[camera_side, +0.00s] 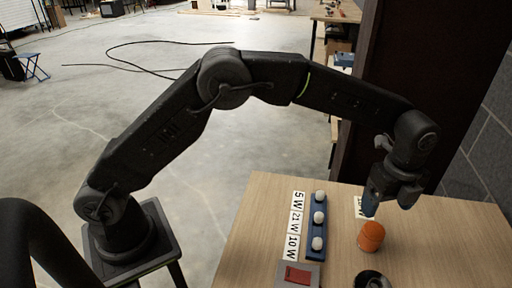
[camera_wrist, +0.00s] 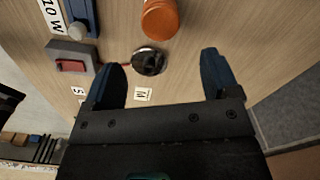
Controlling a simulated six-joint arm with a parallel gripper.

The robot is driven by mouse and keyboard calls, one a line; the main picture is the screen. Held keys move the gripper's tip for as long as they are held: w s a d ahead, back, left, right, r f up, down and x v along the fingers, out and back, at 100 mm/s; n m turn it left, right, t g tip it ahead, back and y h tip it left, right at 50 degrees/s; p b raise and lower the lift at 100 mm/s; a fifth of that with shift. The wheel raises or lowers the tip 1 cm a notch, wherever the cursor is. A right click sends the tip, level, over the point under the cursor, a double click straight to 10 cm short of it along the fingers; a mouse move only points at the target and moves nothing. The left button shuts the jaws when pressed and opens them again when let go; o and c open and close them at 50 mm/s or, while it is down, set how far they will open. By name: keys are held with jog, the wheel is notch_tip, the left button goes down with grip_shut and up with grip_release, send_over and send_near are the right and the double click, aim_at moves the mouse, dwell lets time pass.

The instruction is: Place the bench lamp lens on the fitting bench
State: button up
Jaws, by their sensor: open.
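An orange, rounded cylinder (camera_side: 371,236), seemingly the bench lamp lens, stands on the wooden fitting bench (camera_side: 440,250). It also shows at the top of the wrist view (camera_wrist: 160,18). My gripper (camera_side: 389,207) is open and empty above the bench, close to the orange lens in the side view. In the wrist view my gripper's fingers (camera_wrist: 164,66) are spread apart, with the lens beyond their tips. A black round fitting (camera_wrist: 149,61) sits on the bench and shows between the fingers; it is cut off at the side view's bottom edge (camera_side: 372,280).
A blue strip (camera_side: 318,225) carries three white bulbs beside a card (camera_side: 297,226) marked 5 W, 21 W and 10 W. A grey box with a red switch (camera_side: 298,275) is at the front. A dark upright panel (camera_side: 425,70) stands behind the bench. Bench wood at right is clear.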

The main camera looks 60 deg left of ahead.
jog(key=s+a+r+n+t, duration=0.3)
jog(key=s+a+r+n, duration=0.7)
jog(key=a+r, duration=0.4)
jog(key=s+a+f+n+t, duration=0.1)
jog(key=s+a+n, duration=0.3)
jog(key=s+n, duration=0.2)
jog(key=s+a+f+n+t, duration=0.1)
jog(key=s+a+n, duration=0.4)
jog(key=s, duration=0.6)
jog(key=shift+s+n+t, duration=0.3)
jog(key=shift+n, duration=0.4)
